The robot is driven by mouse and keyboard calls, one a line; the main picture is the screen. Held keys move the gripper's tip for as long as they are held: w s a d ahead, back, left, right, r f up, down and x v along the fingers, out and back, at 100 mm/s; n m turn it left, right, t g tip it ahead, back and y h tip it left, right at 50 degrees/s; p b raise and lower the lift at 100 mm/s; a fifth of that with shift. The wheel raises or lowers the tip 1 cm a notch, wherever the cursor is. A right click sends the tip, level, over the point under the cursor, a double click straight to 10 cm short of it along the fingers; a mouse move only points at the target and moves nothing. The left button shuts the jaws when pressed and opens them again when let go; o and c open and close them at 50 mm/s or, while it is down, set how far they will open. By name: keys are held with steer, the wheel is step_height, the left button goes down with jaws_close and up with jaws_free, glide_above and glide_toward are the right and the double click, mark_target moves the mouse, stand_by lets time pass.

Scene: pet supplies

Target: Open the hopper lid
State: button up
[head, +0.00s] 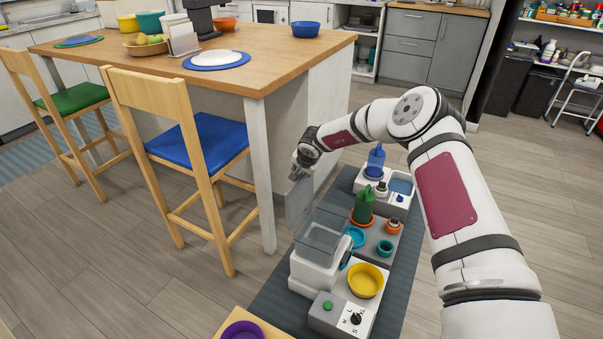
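A white feeder (316,279) stands on a dark mat, with a see-through grey hopper (321,237) on top. A flat grey panel (300,207) rises steeply at the hopper's far left side. It looks like the hopper lid standing raised, though its hinge is too small to make out. My gripper (299,170) is at the panel's upper edge, beyond the hopper. I cannot tell whether it touches the panel. Its fingers are small and dark here, and the gap between them is not clear.
A yellow bowl (366,281) sits in front of the feeder, near a green button (327,306) and a dial. A green cactus-like item (363,206), teal rings and a blue dispenser (376,160) stand farther along. A wooden table (270,62) and chairs are left.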

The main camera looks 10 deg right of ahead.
steer(key=shift+f, duration=0.1)
steer(key=shift+s+r, duration=0.15)
steer(key=shift+r, duration=0.05)
steer(key=v, duration=1.1)
steer(key=shift+r, duration=0.2)
steer(key=shift+s+d, duration=0.1)
steer(key=shift+s, duration=0.05)
